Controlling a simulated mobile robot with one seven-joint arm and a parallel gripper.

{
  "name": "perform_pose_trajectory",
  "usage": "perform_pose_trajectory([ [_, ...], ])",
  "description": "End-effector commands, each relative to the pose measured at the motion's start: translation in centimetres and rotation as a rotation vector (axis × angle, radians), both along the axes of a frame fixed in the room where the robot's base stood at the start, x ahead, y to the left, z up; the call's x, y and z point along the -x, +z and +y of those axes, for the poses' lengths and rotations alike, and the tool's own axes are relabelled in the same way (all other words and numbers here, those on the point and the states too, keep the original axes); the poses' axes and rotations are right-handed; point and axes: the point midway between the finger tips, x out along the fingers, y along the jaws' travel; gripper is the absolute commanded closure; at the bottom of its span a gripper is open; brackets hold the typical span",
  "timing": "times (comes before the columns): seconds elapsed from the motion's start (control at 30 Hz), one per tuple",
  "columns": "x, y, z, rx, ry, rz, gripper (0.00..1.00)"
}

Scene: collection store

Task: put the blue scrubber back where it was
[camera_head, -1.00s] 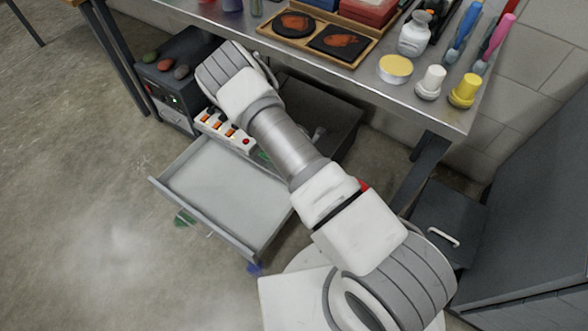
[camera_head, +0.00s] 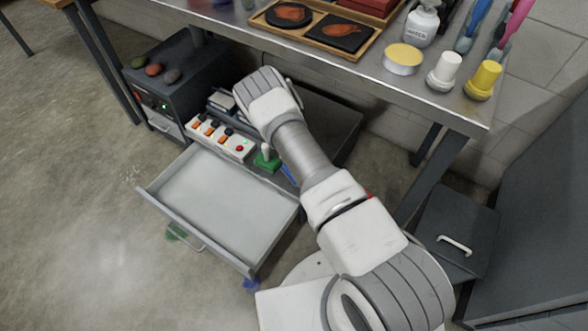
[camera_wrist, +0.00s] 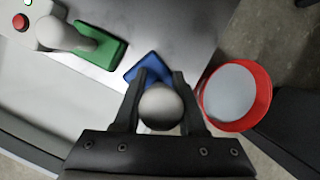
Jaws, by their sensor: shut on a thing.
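The blue scrubber (camera_wrist: 142,65) has a blue base and a pale round knob. In the wrist view my gripper (camera_wrist: 160,80) is shut on the knob, one finger on each side. In the head view a blue strip of the scrubber (camera_head: 289,174) shows beside my arm, near the cabinet top (camera_head: 322,122); my gripper is hidden there. A green scrubber (camera_wrist: 100,52) with a pale knob stands just to the left in the wrist view, and also shows in the head view (camera_head: 266,160). I cannot tell whether the blue base touches the surface.
An open, empty drawer (camera_head: 215,200) juts out below the cabinet top. A switch strip (camera_head: 222,138) lies left of the green scrubber. A red round container (camera_wrist: 262,98) is close to my right finger. The workbench edge (camera_head: 330,72) overhangs behind.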

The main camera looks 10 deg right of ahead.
Motion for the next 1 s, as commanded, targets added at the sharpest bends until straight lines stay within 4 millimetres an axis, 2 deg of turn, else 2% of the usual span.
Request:
perform_pose_trajectory([
  [0.1, -1.1, -0.7, 0.0, -0.001, -0.001, -0.001, 1.0],
  [0.27, -1.3, -1.4, 0.1, 0.001, 0.0, 0.0, 1.0],
  [0.5, -1.3, -4.8, 0.0, 0.0, 0.0, 0.001, 1.0],
  [0.87, -1.3, -5.1, 0.0, 0.0, 0.0, 0.0, 1.0],
  [0.9, -1.3, -5.0, 0.1, 0.0, 0.0, 0.0, 0.56],
  [1.0, -1.3, -5.0, 0.1, 0.0, 0.0, 0.0, 0.38],
])
